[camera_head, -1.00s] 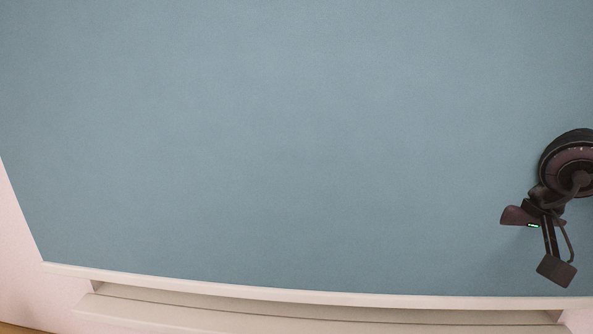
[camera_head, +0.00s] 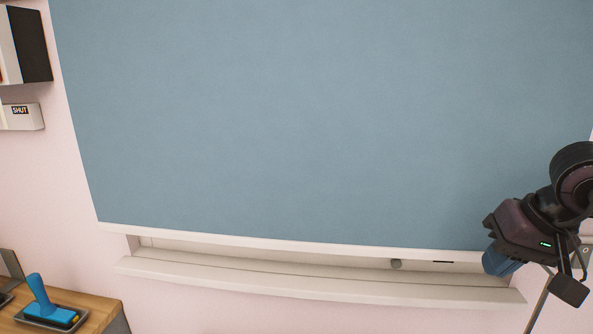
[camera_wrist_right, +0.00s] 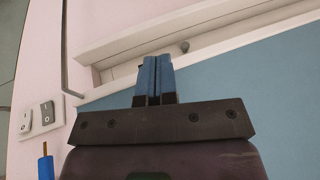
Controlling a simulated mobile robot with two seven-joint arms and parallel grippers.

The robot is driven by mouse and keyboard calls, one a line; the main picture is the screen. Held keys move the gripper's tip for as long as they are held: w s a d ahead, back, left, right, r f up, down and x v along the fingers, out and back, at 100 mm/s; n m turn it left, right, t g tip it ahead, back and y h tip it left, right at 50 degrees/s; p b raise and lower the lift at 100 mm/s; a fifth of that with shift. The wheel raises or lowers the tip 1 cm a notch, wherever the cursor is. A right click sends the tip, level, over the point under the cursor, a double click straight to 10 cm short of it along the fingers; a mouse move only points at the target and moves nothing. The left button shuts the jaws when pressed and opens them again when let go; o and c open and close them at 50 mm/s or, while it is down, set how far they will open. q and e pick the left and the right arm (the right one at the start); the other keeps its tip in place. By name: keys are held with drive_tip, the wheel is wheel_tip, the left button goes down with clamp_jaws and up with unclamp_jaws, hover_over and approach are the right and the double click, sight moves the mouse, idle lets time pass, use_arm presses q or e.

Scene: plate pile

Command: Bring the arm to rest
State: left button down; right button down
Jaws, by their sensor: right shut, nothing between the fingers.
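My right gripper (camera_head: 500,262) is at the right edge of the head view, with its blue fingers by the bottom bar of a blue roller blind. In the right wrist view its two blue fingers (camera_wrist_right: 156,80) are together with nothing between them. They point toward the window sill. I cannot tell whether they touch the blind. My left gripper is in neither view.
The blue blind (camera_head: 320,120) covers most of the window above a white sill (camera_head: 320,285). At the lower left, a wooden surface (camera_head: 100,312) carries a tray with a blue-handled tool (camera_head: 42,298). A box marked SHUT (camera_head: 22,116) is on the wall. Wall switches (camera_wrist_right: 36,118) show in the right wrist view.

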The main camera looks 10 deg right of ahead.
drive_tip(key=w+a+f+m+t+y, duration=0.35)
drive_tip(key=a+f+m+y, duration=0.75)
drive_tip(key=m, duration=0.8)
drive_tip(key=d+f+m+t+h, duration=0.25)
drive_tip(key=f+m, duration=0.25)
drive_tip(key=m, duration=0.6)
drive_tip(key=s+d+f+m+t+h, duration=0.1)
drive_tip(key=f+m+t+h, duration=0.4)
drive_tip(key=m, duration=0.6)
drive_tip(key=d+f+m+t+h, duration=0.15)
drive_tip(key=f+m, duration=0.45)
drive_tip(key=m, duration=0.6)
drive_tip(key=s+a+f+m+g+h, duration=0.1)
drive_tip(key=s+f+m+g+h, duration=0.1)
drive_tip(key=s+f+m, duration=0.2)
drive_tip(key=s+a+f+m+g+h, duration=0.1)
drive_tip(key=s+f+m, duration=0.4)
drive_tip(key=f+m, duration=0.5)
drive_tip(key=shift+s+a+f+m+g+h, duration=0.25)
drive_tip(key=shift+g+h, duration=0.25)
drive_tip(key=shift+g, duration=0.45)
drive_tip(key=shift+w+r, duration=0.15)
